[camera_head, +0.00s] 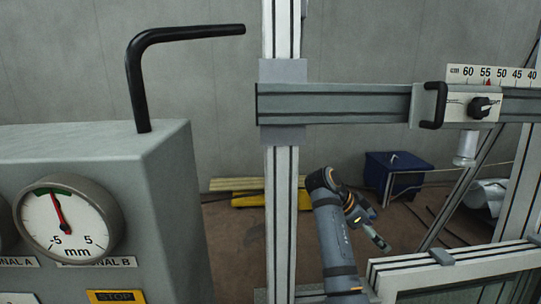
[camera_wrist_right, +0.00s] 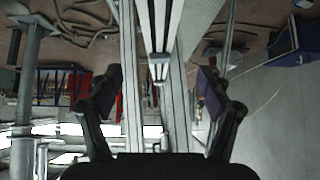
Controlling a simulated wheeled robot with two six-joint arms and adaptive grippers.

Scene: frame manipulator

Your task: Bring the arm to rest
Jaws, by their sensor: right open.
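My right arm rises from the bottom of the head view, bends at a dark, orange-marked joint, and ends in my right gripper (camera_head: 380,243), which points down and to the right. In the right wrist view the gripper (camera_wrist_right: 160,88) is open, its two dark fingers wide apart. I see nothing held between them; light metal profiles (camera_wrist_right: 133,95) show behind the gap. Whether the fingers touch the frame I cannot tell. My left gripper is out of view.
An upright post (camera_head: 282,210) stands just left of my arm. A horizontal rail (camera_head: 335,103) carries a slider with a black handle (camera_head: 434,105). A lower frame bar (camera_head: 455,262) is to the right. A grey dial box (camera_head: 160,200) with a bent black rod (camera_head: 140,80) stands left.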

